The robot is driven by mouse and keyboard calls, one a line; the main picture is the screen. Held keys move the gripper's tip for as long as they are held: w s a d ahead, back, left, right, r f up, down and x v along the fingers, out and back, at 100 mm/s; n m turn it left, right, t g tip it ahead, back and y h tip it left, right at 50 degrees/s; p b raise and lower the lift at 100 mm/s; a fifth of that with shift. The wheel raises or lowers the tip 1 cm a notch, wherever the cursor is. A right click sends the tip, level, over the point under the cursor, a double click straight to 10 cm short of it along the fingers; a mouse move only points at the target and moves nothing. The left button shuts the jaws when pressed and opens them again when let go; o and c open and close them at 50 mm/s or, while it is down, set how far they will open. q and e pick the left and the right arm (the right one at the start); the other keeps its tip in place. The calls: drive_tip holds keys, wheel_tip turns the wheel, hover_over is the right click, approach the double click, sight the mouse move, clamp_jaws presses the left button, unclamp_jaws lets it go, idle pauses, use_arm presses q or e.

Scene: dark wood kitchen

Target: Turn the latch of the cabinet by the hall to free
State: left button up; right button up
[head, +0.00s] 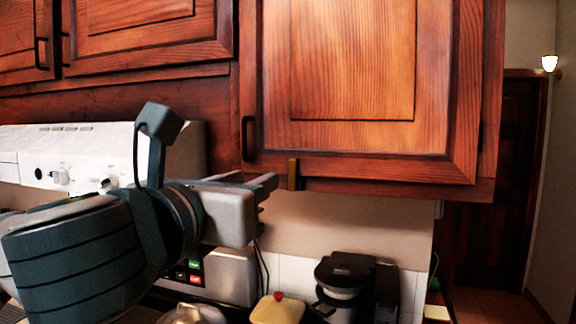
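The cabinet by the hall (352,60) is the upper wall cabinet at the right, next to the hall opening. Its wooden door looks closed. The latch (293,174) is a small brass-coloured bar standing upright at the door's lower edge, overlapping the door and the frame below. My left gripper (257,178) is just left of the latch and a little below the door's edge. Its two fingers show apart, with nothing between them. I cannot tell whether a fingertip touches the latch. My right gripper is not in view.
A dark door handle (248,138) is at the door's lower left. Below stand a black coffee machine (345,285), a yellow lidded dish (278,309) and an appliance with lit buttons (222,273). A white panel with knobs (80,160) is at left. The hall door (492,190) is at right.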

sight(292, 163)
use_arm(q)
drive_tip(key=p+x, duration=0.8)
drive_tip(key=x, duration=0.8)
drive_tip(key=shift+w, duration=0.2)
drive_tip(key=shift+w+d, duration=0.2)
drive_tip(key=shift+w, duration=0.3)
drive_tip(key=shift+c, duration=0.3)
clamp_jaws()
